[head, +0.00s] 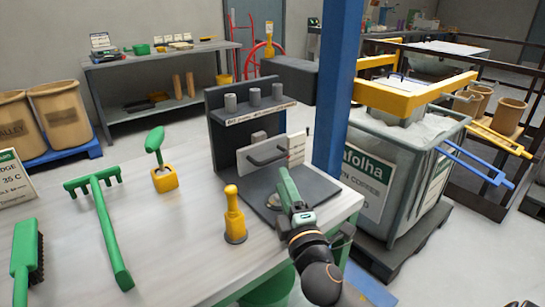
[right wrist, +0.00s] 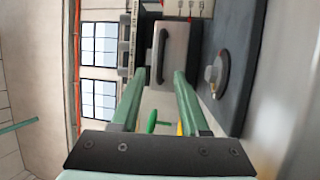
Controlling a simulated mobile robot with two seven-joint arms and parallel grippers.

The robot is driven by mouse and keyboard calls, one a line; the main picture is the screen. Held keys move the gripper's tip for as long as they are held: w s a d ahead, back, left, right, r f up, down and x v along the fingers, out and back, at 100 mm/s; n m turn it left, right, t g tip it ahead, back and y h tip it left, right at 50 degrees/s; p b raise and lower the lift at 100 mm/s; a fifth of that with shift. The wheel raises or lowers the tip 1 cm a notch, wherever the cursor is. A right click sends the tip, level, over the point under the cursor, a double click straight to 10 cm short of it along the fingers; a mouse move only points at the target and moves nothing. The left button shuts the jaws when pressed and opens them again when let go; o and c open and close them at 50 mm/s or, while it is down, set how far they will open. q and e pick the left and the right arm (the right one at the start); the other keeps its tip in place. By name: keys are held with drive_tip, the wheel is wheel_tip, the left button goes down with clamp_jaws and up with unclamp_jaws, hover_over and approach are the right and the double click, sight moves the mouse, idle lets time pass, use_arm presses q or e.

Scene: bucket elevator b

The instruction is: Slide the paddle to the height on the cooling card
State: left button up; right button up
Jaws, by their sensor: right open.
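The dark stand (head: 228,105) on the bench has a grey sliding block with a dark bar handle (head: 267,153), which I take as the paddle. A white scale plate (head: 297,147) is beside it. My right gripper (head: 284,181) is open and empty, just in front of the stand. In the right wrist view, the handle (right wrist: 161,56) lies ahead between the fingertips (right wrist: 157,78), apart from them. My left gripper is out of view.
A yellow bottle-shaped tool (head: 234,215) stands left of my right gripper. A green rake (head: 105,220), a green brush (head: 25,262) and a green-handled tool in a yellow holder (head: 164,180) are farther left. A blue post (head: 337,90) rises right of the stand.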

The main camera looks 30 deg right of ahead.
sight(274, 160)
drive_tip(key=x, duration=0.9)
drive_tip(key=shift+w+f, duration=0.1)
clamp_jaws()
idle(1.2)
